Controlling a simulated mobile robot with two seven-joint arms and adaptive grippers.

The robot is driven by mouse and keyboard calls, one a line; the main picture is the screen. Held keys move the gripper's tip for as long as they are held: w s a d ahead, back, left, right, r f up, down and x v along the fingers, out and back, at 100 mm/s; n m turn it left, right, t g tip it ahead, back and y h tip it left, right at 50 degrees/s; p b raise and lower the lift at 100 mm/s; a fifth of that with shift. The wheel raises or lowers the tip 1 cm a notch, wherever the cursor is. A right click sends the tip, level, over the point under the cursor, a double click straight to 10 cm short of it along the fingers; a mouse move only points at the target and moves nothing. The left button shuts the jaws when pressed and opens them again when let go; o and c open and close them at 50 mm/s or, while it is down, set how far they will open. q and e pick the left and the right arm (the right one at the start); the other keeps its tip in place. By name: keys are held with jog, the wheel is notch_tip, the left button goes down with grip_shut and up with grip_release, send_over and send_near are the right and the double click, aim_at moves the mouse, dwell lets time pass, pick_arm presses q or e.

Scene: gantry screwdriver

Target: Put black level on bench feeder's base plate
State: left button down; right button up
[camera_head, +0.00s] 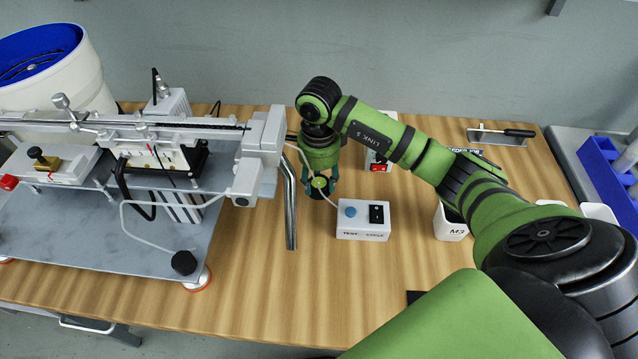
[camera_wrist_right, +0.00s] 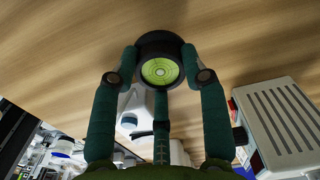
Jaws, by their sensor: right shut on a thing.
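The black level (camera_wrist_right: 160,72) is a round black puck with a green bubble vial on top. My right gripper (camera_head: 320,186) is shut on it; the wrist view shows its fingers around the rim. The level is held over the wooden bench, between the feeder's metal chute (camera_head: 289,208) and the test-cycle box. How high it hangs is hard to tell. The bench feeder has a white bowl (camera_head: 55,85) with a blue inside, and a grey base plate (camera_head: 90,240) at the left. The level is to the right of the plate, apart from it. My left gripper is not in view.
A white test-cycle box (camera_head: 362,222) stands just right of the gripper. A black knob (camera_head: 184,262) sits at the plate's front right corner, and the feeder's rail (camera_head: 215,130) overhangs the plate. A white M3 cup (camera_head: 450,225) and a screwdriver (camera_head: 505,132) are farther right.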

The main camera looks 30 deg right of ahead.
jog(key=shift+f, duration=1.25)
jog(key=shift+f, duration=0.2)
jog(key=o, duration=1.2)
jog(key=shift+r, duration=0.1)
